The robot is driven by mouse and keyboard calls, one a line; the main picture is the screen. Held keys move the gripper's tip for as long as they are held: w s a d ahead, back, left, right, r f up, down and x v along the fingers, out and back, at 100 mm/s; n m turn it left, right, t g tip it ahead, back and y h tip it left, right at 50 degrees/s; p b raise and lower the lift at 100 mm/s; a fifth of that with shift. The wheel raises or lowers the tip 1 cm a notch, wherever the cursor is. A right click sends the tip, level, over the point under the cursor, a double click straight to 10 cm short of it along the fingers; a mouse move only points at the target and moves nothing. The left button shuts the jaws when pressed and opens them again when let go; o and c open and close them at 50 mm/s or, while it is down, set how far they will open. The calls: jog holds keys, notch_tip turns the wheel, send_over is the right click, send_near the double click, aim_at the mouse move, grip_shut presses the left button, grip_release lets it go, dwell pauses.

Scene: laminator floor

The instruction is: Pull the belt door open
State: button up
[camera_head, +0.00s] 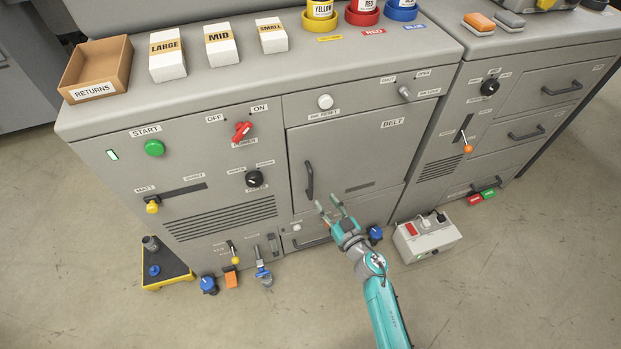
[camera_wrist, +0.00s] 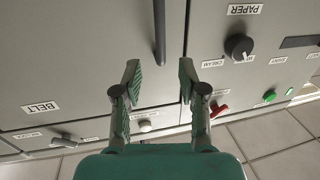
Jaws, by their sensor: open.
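The belt door (camera_head: 352,155) is a grey panel with a BELT label at its upper right. It looks shut, level with the cabinet front. Its dark upright handle (camera_head: 309,181) is near the left edge. In the wrist view the handle (camera_wrist: 159,32) is at the top centre, in line with the gap between my fingers. My gripper (camera_head: 331,204) is open and empty, near the handle's lower end and a little to its right. In the wrist view my gripper (camera_wrist: 158,75) shows both fingers apart, with no clear contact with the handle.
A dark selector knob (camera_head: 254,179) and red power switch (camera_head: 242,131) are left of the door. A white reset button (camera_head: 325,101) and grey latch lever (camera_head: 404,93) are above it. A grey power box (camera_head: 426,238) stands on the floor at right. Open floor lies in front.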

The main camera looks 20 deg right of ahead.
aim_at(312, 182)
jog(key=w, duration=0.3)
jog(key=w+a, duration=0.1)
jog(key=w, duration=0.2)
jog(key=w+a, duration=0.1)
jog(key=w, duration=0.3)
grip_shut()
